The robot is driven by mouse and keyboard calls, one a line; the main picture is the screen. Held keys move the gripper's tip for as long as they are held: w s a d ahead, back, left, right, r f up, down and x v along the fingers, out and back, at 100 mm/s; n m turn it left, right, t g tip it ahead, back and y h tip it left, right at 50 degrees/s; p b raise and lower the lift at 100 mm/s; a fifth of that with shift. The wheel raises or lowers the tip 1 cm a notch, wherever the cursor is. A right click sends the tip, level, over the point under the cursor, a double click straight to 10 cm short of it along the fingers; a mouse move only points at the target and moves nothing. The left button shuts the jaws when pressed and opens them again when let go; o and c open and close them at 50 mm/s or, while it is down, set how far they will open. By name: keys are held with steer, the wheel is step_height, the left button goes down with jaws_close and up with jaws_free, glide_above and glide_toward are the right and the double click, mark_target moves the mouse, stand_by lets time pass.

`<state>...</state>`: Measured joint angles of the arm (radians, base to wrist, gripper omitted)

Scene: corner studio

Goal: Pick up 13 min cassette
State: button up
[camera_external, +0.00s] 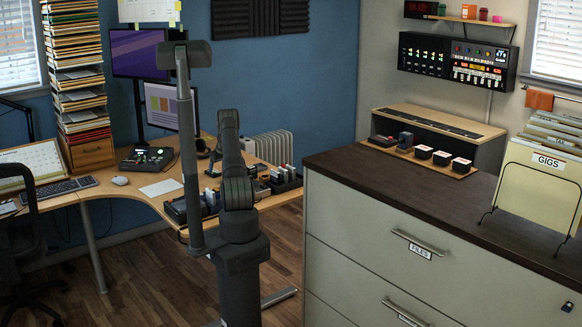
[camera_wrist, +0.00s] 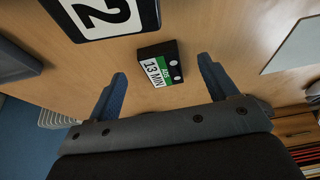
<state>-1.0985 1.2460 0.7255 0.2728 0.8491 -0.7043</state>
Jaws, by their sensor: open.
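The 13 min cassette (camera_wrist: 161,65) lies on the wooden desk in the wrist view. It is a small black block with a white and green label reading "13 MIN". My gripper (camera_wrist: 161,90) is open, with its two blue-grey fingers apart. The cassette appears between and just beyond the fingertips, and nothing is held. In the external view my arm stands in front of the desk (camera_external: 160,187), and I cannot make out the cassette there.
In the wrist view a black-framed card marked "2" (camera_wrist: 102,14) is close to the cassette, and a pale flat sheet (camera_wrist: 296,46) lies at the right. In the external view black holders with small items (camera_external: 281,181) stand on the desk near my arm. A filing cabinet (camera_external: 370,247) stands at right.

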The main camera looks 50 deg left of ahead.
mark_target(216, 173)
steer(key=shift+a+x, duration=0.25)
steer(key=shift+x, duration=2.1)
steer(key=shift+w+r, duration=0.1)
steer(key=shift+w, duration=0.05)
steer(key=c, duration=1.1)
steer(key=shift+r, duration=0.15)
